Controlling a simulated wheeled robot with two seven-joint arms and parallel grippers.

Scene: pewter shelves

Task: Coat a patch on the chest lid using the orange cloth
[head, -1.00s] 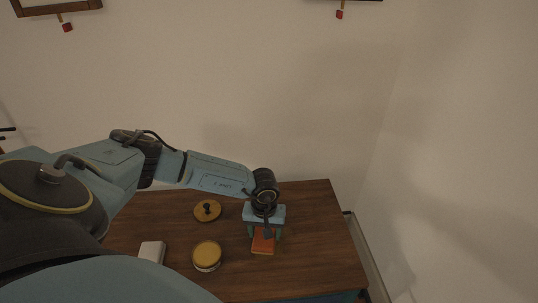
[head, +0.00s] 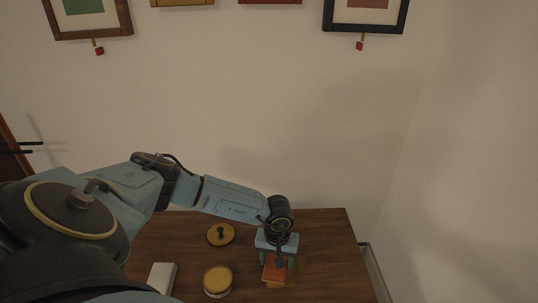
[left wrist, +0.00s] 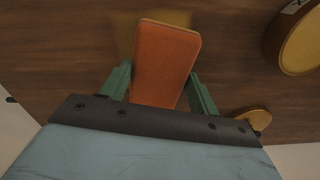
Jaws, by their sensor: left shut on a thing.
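The chest lid (head: 330,265) is a dark brown wooden top. My left gripper (head: 277,262) is shut on the orange cloth (head: 273,272), a folded rectangular pad, low over the lid's right part. In the left wrist view the cloth (left wrist: 166,55) sits between the green fingers (left wrist: 158,90) and points away from the palm. A faint yellowish patch (left wrist: 124,35) shows on the wood beside and beyond the cloth; the cloth hides part of it. I cannot tell whether the cloth touches the wood. My right gripper is not in view.
An open round tin (head: 217,281) with yellowish contents stands left of the cloth. A round wooden lid with a dark knob (head: 220,235) lies behind it. A white block (head: 162,277) lies farther left. The lid's right side is bare. Framed pictures (head: 365,15) hang above.

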